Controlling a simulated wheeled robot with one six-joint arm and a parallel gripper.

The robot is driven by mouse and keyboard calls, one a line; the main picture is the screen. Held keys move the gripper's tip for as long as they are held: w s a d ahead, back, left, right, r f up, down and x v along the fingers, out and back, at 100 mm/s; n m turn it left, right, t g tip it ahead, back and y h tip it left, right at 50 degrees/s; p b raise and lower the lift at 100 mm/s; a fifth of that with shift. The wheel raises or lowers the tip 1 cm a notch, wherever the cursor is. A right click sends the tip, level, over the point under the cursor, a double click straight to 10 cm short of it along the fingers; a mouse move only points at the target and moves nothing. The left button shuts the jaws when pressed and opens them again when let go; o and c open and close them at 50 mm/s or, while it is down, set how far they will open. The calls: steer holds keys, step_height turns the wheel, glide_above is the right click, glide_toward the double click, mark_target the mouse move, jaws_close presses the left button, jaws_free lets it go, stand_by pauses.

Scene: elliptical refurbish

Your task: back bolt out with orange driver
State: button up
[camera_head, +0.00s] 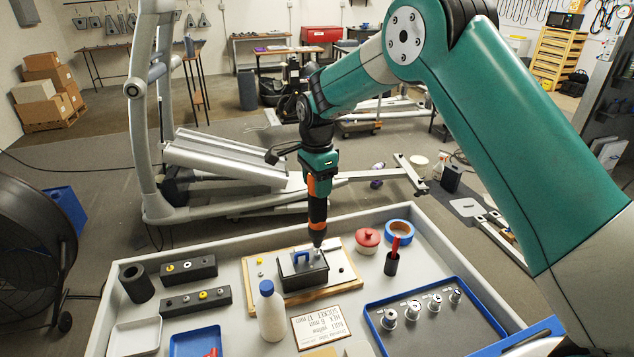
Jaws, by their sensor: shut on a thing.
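My gripper (318,163) hangs over the bench and is shut on the orange driver (317,188). The driver has an orange and black body and points nearly straight down. The box sits on a wooden board (262,291). A small light metal piece, perhaps the bolt, shows just under the nose. I cannot tell whether the bit is seated on it or how far the bolt stands out.
A white bottle (270,315) stands in front of the board. A blue-rimmed tray (455,325) holds several sockets. Two black blocks (190,270) (196,300) lie left.

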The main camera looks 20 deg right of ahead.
stand_by(0.4)
steer(key=shift+r+p, duration=3.45)
steer(key=shift+r, duration=1.15)
steer(key=shift+f, duration=0.1)
steer(key=shift+m+b, duration=0.4)
steer(key=shift+m, duration=0.3)
steer(key=m, duration=0.3)
steer(key=m+b, duration=0.1)
steer(key=shift+r+m, duration=0.3)
steer(key=shift+f+b, duration=2.95)
steer(key=shift+f, duration=1.15)
